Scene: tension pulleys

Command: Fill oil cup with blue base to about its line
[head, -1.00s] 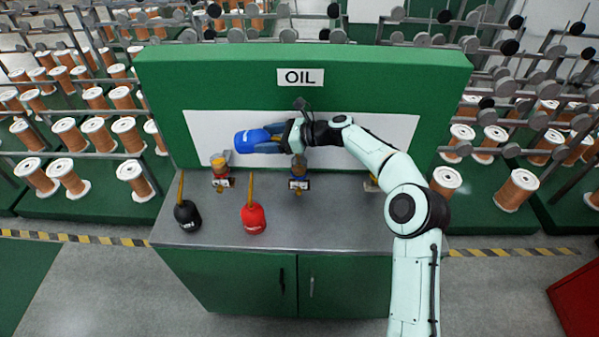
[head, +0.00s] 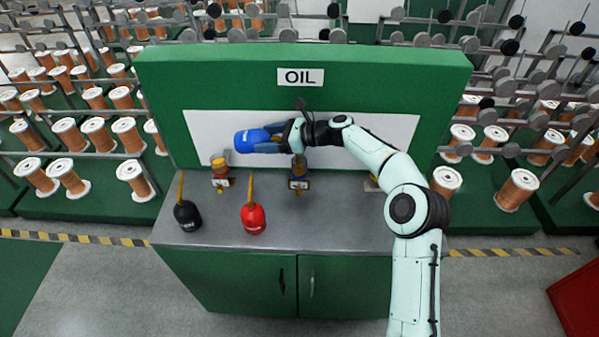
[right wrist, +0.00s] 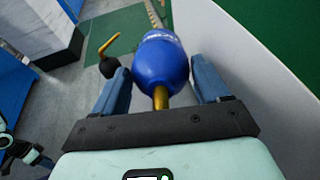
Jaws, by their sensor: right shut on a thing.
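A blue oil can (head: 249,140) lies tipped nearly on its side above the bench, its rounded bottom to the left. My right gripper (head: 266,140) is shut on it. In the right wrist view the can (right wrist: 160,62) sits between the two blue fingers (right wrist: 162,82), and its brass spout (right wrist: 160,97) points toward my palm. The oil cup with blue base (head: 298,177) stands upright on the bench just below my right wrist. Its amber upper part is partly covered, so its level and the spout tip cannot be made out.
A cup with red base (head: 221,175) stands to the left. Another cup (head: 372,184) is partly hidden behind my right arm. A black oil can (head: 187,215) and a red oil can (head: 253,218) stand on the grey bench (head: 330,225), whose front right is clear.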

